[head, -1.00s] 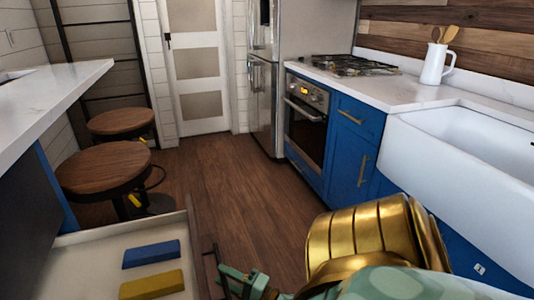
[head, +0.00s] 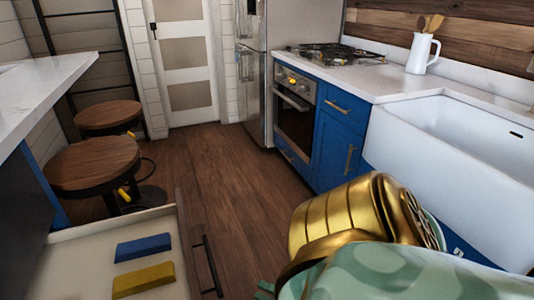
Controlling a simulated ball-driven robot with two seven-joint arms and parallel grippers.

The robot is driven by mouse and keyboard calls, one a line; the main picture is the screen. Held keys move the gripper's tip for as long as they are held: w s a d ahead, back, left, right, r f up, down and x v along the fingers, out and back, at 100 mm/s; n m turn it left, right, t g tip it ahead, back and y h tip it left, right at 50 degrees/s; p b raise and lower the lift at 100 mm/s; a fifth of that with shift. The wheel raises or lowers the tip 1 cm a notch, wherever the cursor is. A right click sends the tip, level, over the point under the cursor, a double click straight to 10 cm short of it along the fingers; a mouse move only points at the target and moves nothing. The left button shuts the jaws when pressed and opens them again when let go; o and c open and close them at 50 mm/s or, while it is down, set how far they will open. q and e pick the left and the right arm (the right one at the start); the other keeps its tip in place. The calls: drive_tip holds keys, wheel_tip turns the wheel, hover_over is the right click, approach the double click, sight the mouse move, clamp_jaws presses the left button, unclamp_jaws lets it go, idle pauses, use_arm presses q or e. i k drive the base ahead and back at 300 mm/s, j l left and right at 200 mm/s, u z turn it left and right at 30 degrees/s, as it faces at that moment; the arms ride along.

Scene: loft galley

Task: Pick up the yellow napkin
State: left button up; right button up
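The yellow napkin (head: 143,280) is a folded block lying flat in the open drawer (head: 75,262) at the lower left of the head view. A blue napkin (head: 143,247) lies just behind it, with a narrow gap between them. My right gripper (head: 264,289) barely shows as a small green piece at the bottom edge, right of the drawer and its dark handle (head: 208,266), apart from both napkins. My gold and green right arm hides the rest of it, so its opening cannot be seen. My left gripper is not in view.
Two round wooden stools (head: 92,163) stand behind the drawer, beside a white counter (head: 55,86). Blue cabinets (head: 338,140), an oven (head: 295,112) and a white sink (head: 455,150) line the right. The wooden floor (head: 205,165) between is clear.

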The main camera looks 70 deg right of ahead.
sight(129, 285)
drive_tip(key=z, duration=1.05)
drive_tip(key=k+l+z, duration=0.2)
drive_tip(key=l, duration=0.15)
drive_tip(key=i, duration=0.05)
